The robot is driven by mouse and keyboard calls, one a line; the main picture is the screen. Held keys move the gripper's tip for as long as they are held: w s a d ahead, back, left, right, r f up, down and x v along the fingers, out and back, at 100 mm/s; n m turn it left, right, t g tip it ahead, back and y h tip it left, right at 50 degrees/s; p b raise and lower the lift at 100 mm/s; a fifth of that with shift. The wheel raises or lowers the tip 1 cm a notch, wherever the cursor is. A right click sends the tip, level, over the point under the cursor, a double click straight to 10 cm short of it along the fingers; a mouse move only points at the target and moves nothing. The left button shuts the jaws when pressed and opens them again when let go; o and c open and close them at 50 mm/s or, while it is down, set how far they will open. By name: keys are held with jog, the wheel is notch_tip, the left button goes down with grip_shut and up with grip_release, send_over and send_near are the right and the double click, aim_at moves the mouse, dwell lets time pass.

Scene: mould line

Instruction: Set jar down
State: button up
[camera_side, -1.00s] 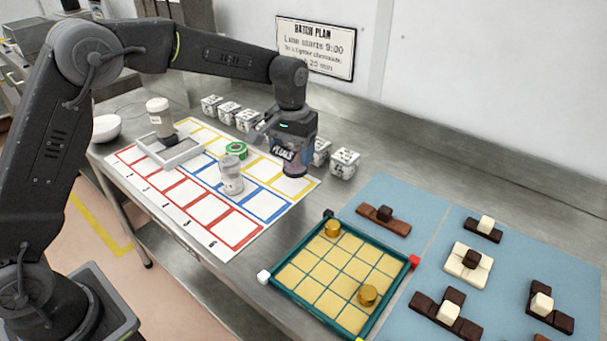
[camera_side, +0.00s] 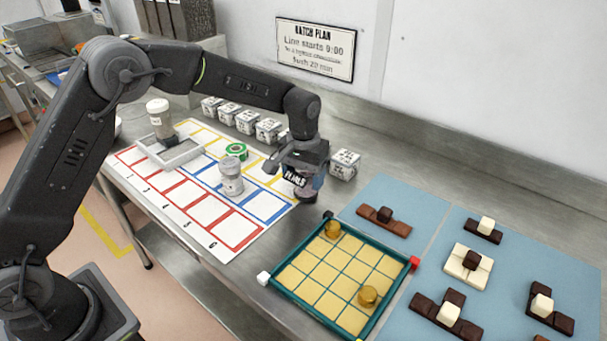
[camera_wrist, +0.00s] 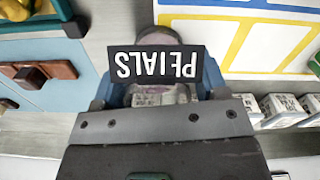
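A jar with a dark "PETALS" label (camera_side: 306,194) is held upright in my gripper (camera_side: 308,178), over the right end of the white mat (camera_side: 283,206) or just past its edge. I cannot tell whether its base touches a surface. In the wrist view, the label (camera_wrist: 158,65) reads upside down, and the blue fingers of my gripper (camera_wrist: 158,85) close on both sides of the jar. The mat has red, blue and yellow outlined cells. A grey-lidded jar (camera_side: 231,177) stands on the mat, left of my gripper.
A white-lidded jar (camera_side: 160,118) stands at a grey tray (camera_side: 183,154) on the mat's left. Several white printed boxes (camera_side: 344,165) line the back. A green-framed mould grid (camera_side: 316,299) and blue mat (camera_side: 390,192) with chocolates lie right.

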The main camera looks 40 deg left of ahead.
jog(key=o, duration=0.4)
jog(key=shift+o, duration=0.2)
notch_tip(320, 180, up, 12)
jog(key=s+a+r+t, duration=0.1)
jog(key=s+a+r, duration=0.1)
jog(key=s+r, duration=0.45)
jog(key=s+a+f+m+t, duration=0.1)
jog(key=s+a+t, duration=0.1)
jog(key=s, duration=1)
jog(key=s+a+f+m+t, duration=0.1)
jog(key=s+a+t, duration=0.1)
jog(key=s, duration=1)
jog(key=shift+s+f+t, duration=0.2)
jog(key=shift+f+t, duration=0.05)
jog(key=shift+t, duration=0.05)
